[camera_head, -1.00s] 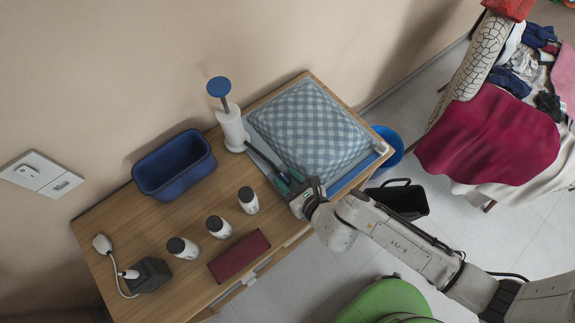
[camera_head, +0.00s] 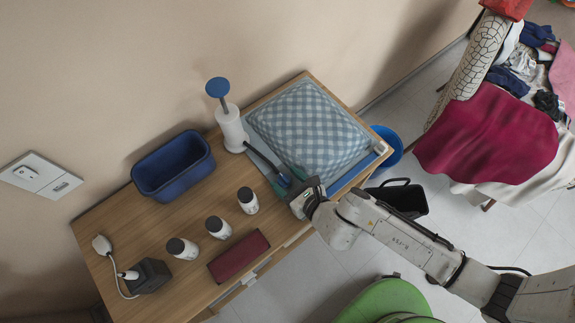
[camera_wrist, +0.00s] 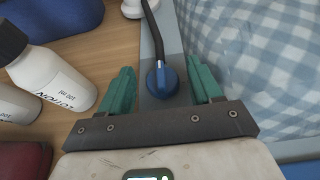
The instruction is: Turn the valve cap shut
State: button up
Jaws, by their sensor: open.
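The blue valve cap (camera_wrist: 162,80) sits at the end of a dark hose, on the grey border strip beside a checked, pillow-like bag (camera_head: 308,125). In the wrist view, my gripper (camera_wrist: 164,82) is open, with one green finger on each side of the cap and a gap on both sides. In the head view, my gripper (camera_head: 285,183) is over the cap at the bag's near left corner, partly hiding it. The hose (camera_wrist: 153,30) runs back to a white hand pump (camera_head: 230,122) with a blue knob.
A blue bin (camera_head: 174,166) and several white bottles (camera_head: 248,201) stand on the wooden table (camera_head: 135,215) to the left. A dark red box (camera_head: 238,256) lies at the front edge. A black charger block (camera_head: 149,275) is at the far left.

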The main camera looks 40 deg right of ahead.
jog(key=b+v, duration=0.1)
jog(key=v, duration=0.9)
jog(key=shift+s+r, duration=0.1)
jog(key=shift+s, duration=0.3)
dwell(0.3)
